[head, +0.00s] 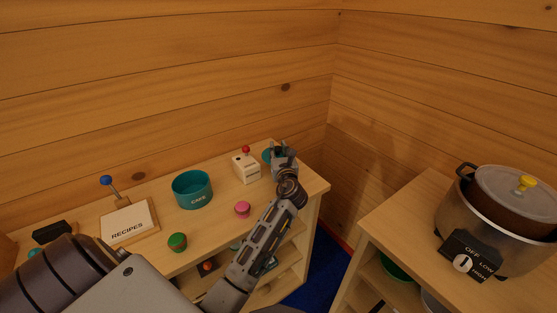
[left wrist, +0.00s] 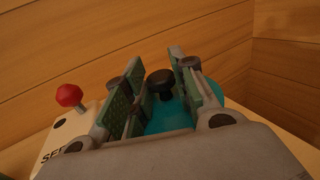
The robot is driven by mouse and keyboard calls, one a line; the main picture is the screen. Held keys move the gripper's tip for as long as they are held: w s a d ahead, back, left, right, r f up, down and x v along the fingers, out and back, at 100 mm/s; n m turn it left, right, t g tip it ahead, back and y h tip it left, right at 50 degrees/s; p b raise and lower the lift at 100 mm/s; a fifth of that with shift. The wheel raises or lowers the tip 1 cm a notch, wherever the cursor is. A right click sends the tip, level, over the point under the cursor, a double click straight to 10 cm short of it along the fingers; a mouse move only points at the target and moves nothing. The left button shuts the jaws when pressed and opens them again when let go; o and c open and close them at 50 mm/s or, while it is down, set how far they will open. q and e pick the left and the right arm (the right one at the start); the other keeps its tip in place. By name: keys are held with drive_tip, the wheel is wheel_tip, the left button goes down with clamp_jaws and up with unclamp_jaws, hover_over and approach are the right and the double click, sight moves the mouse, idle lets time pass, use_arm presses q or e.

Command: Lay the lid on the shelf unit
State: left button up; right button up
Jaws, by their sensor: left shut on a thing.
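The lid is a teal disc with a black knob, seen in the left wrist view (left wrist: 172,115). A teal edge of it (head: 266,156) shows beside my left gripper in the head view. My left gripper (head: 281,149) is shut on the lid, its fingers either side of the black knob. It is at the far right end of the wooden shelf unit's top (head: 215,230). I cannot tell whether the lid touches the top. Most of the lid is hidden by the fingers. My right gripper is not in view.
A white box with a red-knobbed lever (head: 246,167) stands just left of the lid. A teal cake tin (head: 192,190), pink pot (head: 243,209), green pot (head: 177,242) and recipes box (head: 128,224) share the top. A slow cooker (head: 490,225) stands on another unit at right.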

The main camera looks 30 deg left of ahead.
use_arm(q)
drive_tip(key=shift+f, duration=0.3)
drive_tip(key=shift+f+b, duration=0.45)
drive_tip(key=shift+f, duration=1.05)
clamp_jaws()
drive_tip(key=shift+f, duration=0.3)
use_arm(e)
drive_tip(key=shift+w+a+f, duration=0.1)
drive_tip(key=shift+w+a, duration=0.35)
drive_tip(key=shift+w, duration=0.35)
use_arm(q)
drive_tip(key=shift+f, duration=0.1)
